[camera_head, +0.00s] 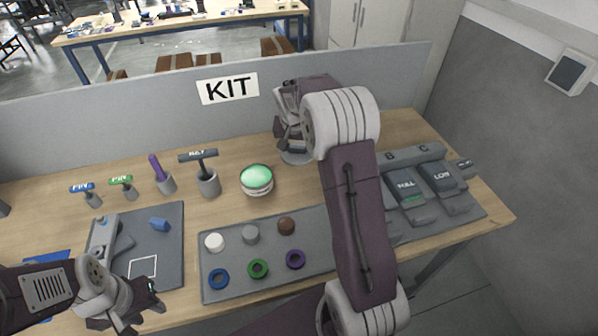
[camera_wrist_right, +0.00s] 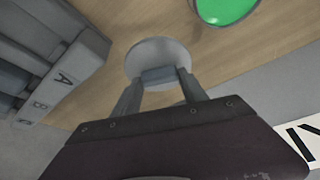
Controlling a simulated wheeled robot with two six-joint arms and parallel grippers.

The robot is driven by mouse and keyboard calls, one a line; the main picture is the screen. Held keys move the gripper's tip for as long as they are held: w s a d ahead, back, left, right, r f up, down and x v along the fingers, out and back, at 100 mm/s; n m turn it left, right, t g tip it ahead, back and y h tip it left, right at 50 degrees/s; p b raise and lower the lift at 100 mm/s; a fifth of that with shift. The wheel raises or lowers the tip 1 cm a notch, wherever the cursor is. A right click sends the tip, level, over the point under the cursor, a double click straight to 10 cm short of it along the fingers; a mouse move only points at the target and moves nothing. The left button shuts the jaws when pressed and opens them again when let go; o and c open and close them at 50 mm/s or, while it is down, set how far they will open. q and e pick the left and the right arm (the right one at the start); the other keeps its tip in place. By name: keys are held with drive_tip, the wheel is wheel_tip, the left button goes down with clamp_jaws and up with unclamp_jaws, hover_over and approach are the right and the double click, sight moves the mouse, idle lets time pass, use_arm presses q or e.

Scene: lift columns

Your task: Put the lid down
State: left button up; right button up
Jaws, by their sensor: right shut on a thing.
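A round pale grey lid (camera_head: 296,157) is at the back of the table, below my right gripper (camera_head: 288,138). In the right wrist view the fingers of my right gripper (camera_wrist_right: 158,84) are closed on a small grey block on top of the lid (camera_wrist_right: 158,54). The lid looks flat and close to the tabletop; I cannot tell whether it touches. My right arm hides part of the table behind and below it. My left gripper (camera_head: 140,298) is at the lower left, near the grey mat; its finger opening is not clear.
Grey bins (camera_head: 421,188) marked B and C are on the right. A tray (camera_head: 222,288) holds discs and rings. Handled tools (camera_head: 208,182) stand at the back left. A KIT panel (camera_head: 270,92) borders the table.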

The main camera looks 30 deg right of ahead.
sight(296, 155)
wheel_tip(296, 155, down, 5)
drive_tip(key=shift+w+f, duration=0.1)
drive_tip(key=shift+w, duration=0.05)
drive_tip(key=shift+f+b, duration=0.35)
drive_tip(key=shift+f, duration=1.6)
drive_tip(key=o, duration=1.4)
drive_tip(key=shift+c, duration=0.2)
drive_tip(key=v, duration=1.2)
drive_tip(key=shift+r+p, duration=0.2)
drive_tip(key=shift+p, duration=0.1)
drive_tip(key=s+a+f+n+g+y, duration=0.1)
drive_tip(key=s+a+f+n, duration=0.1)
drive_tip(key=s+a, duration=0.2)
drive_tip(key=s+a+f+n+y, duration=0.1)
drive_tip(key=s+a+f+n, duration=0.1)
drive_tip(key=s, duration=0.8)
drive_tip(key=s+a+f+n+g+y, duration=0.1)
drive_tip(key=s+a+f+n, duration=0.2)
drive_tip(key=s+a, duration=0.3)
drive_tip(key=shift+s+a+f+g, duration=0.1)
drive_tip(key=shift+s+f+g, duration=0.1)
drive_tip(key=shift+s, duration=0.25)
drive_tip(key=shift+s+a+f+g, duration=0.1)
drive_tip(key=shift+s+f, duration=0.15)
drive_tip(key=shift+s, duration=0.15)
drive_tip(key=shift+w+d+f, duration=0.1)
drive_tip(key=shift+w, duration=0.1)
